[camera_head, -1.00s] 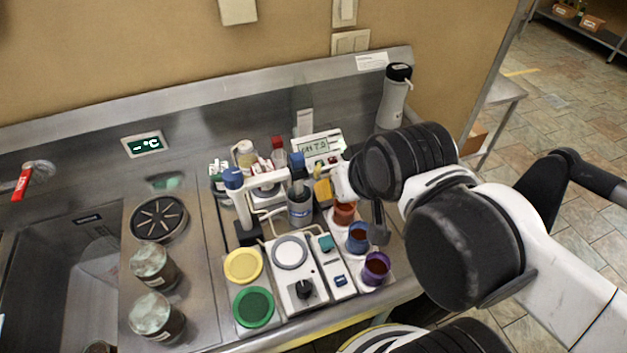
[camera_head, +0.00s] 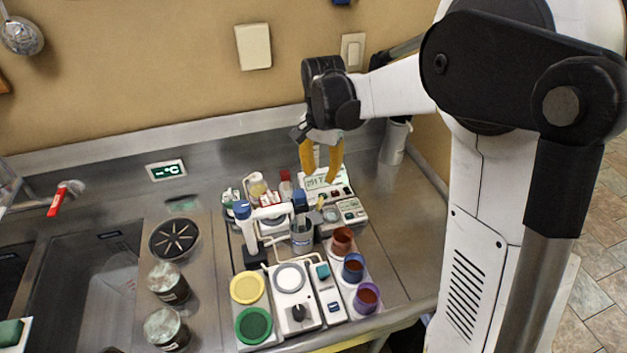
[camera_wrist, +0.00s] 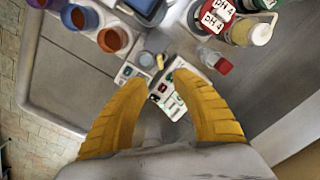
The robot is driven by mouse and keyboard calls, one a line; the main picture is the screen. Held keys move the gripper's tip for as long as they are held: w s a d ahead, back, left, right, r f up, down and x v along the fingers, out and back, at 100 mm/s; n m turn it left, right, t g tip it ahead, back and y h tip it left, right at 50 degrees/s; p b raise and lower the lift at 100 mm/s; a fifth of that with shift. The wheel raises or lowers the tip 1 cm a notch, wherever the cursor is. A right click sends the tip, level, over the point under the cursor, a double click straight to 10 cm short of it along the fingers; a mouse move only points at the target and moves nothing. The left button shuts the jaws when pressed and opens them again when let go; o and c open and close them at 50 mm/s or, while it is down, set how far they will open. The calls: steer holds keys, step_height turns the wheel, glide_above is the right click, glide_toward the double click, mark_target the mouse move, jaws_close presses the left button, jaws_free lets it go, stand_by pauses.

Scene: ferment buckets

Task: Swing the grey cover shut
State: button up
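I cannot pick out a grey cover with certainty in either view. My gripper (camera_head: 321,172) has two curved yellow fingers. It is open and empty, pointing down over the rear of the bench, in front of the wall. In the wrist view the spread fingertips (camera_wrist: 162,80) frame a small light-coloured meter (camera_wrist: 168,92) with coloured buttons. In the head view a pH meter (camera_head: 318,182) with a lit display is behind and below the fingers; I cannot tell whether they touch it.
Around the gripper stand a white-topped stirrer (camera_head: 290,279), a blue-capped probe stand (camera_head: 245,228), orange, blue and purple cups (camera_head: 352,270), and bottles (camera_head: 257,187). Two jars (camera_head: 168,284) and a sink (camera_head: 85,295) are at left. Bare steel (camera_head: 385,220) lies right of the meters.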

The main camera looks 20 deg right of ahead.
mark_target(320, 200)
step_height(320, 200, down, 11)
steer(key=b, duration=0.3)
steer(key=shift+w, duration=0.1)
jaws_close()
